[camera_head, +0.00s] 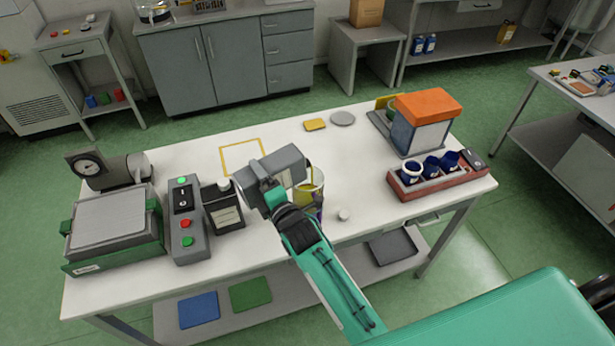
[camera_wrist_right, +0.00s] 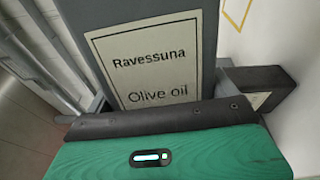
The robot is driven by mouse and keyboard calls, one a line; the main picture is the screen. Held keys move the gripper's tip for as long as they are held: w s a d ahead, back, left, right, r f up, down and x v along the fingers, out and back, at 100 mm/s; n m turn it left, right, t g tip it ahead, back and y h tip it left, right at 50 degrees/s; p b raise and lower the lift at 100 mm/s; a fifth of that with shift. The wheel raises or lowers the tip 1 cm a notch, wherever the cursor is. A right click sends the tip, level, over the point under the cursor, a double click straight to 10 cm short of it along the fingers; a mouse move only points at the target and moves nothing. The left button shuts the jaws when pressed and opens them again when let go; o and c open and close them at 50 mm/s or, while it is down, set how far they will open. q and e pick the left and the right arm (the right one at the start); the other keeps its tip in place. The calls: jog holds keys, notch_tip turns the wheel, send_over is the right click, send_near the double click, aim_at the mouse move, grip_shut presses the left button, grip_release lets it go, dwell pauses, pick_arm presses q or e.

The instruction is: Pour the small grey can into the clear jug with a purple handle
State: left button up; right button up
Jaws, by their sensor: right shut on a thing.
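The small grey can (camera_head: 287,163) is in my right gripper (camera_head: 270,192), which is shut on it. The can is tipped well over, with its right end over or beside the mouth of the clear jug (camera_head: 317,180). Its label, reading "Ravessuna Olive oil", fills the right wrist view (camera_wrist_right: 150,72). The jug stands upright on the white table (camera_head: 365,190), partly hidden by the can and my arm. Yellow shows in the jug; I cannot tell whether a stream is falling. Purple shows low on its side. My left gripper is not in view.
A dark can with a label (camera_head: 225,208) and a grey switch box (camera_head: 185,235) stand left of my gripper. A small white cap (camera_head: 343,215) lies right of the jug. A red rack (camera_head: 408,190) with blue cups and an orange-topped machine (camera_head: 430,104) stand farther right.

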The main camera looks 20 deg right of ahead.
jog(key=shift+r, duration=0.25)
dwell(0.6)
notch_tip(320, 180, down, 4)
jog(key=n+b, duration=0.1)
jog(key=b, duration=0.1)
jog(key=n+b, duration=0.1)
jog(key=b, duration=0.1)
jog(key=shift+d+f, duration=0.1)
jog(key=shift+f, duration=0.15)
jog(key=shift+r+n+p, duration=0.3)
jog(key=shift+n+p, duration=0.05)
jog(key=shift+n, duration=0.35)
jog(key=shift+w+d+f, duration=0.1)
jog(key=shift+w+d, duration=0.05)
